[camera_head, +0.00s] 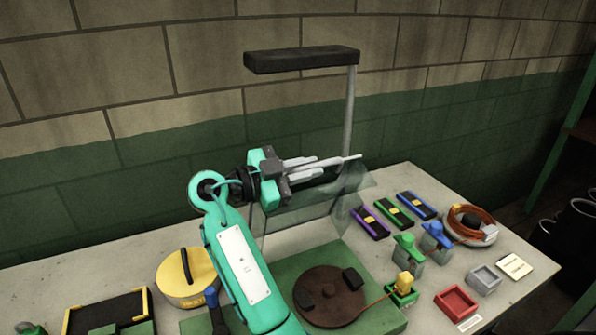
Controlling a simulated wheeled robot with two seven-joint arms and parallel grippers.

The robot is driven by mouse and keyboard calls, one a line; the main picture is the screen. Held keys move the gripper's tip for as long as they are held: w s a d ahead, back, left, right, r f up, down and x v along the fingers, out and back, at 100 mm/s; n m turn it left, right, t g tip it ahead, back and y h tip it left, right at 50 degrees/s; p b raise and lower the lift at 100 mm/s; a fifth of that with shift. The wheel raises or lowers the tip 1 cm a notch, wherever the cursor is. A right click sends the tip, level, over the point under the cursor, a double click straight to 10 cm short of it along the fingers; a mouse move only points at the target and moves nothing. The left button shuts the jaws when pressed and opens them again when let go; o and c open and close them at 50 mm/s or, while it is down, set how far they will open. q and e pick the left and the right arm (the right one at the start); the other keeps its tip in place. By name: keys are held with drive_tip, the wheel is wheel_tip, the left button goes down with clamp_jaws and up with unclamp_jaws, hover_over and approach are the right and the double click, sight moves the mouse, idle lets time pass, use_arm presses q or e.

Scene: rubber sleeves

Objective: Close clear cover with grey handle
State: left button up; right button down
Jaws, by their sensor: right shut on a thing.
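The clear cover (312,222) stands raised and tilted above the back of a green base plate (385,322). A brown round disc with dark blocks (330,298) sits on the plate and is exposed. My right gripper (335,164) is at the cover's upper edge, with its pale fingers pointing right. It is shut on the cover there. The grey handle is hard to tell apart from the fingers. My teal right forearm hides part of the plate. My left gripper is not in view.
A lamp (300,60) on a pole stands behind the cover. A yellow round container (187,283) and a black tray (66,322) are left. Purple, green and blue packs (394,213), an orange coil (471,225), small clamps and red and grey boxes (457,302) crowd the right.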

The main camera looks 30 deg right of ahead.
drive_tip(key=shift+s+f+b, duration=0.2)
drive_tip(key=shift+s+b, duration=0.1)
drive_tip(key=shift+s, duration=0.45)
drive_tip(key=c, duration=1.5)
unclamp_jaws()
drive_tip(key=shift+o, duration=0.2)
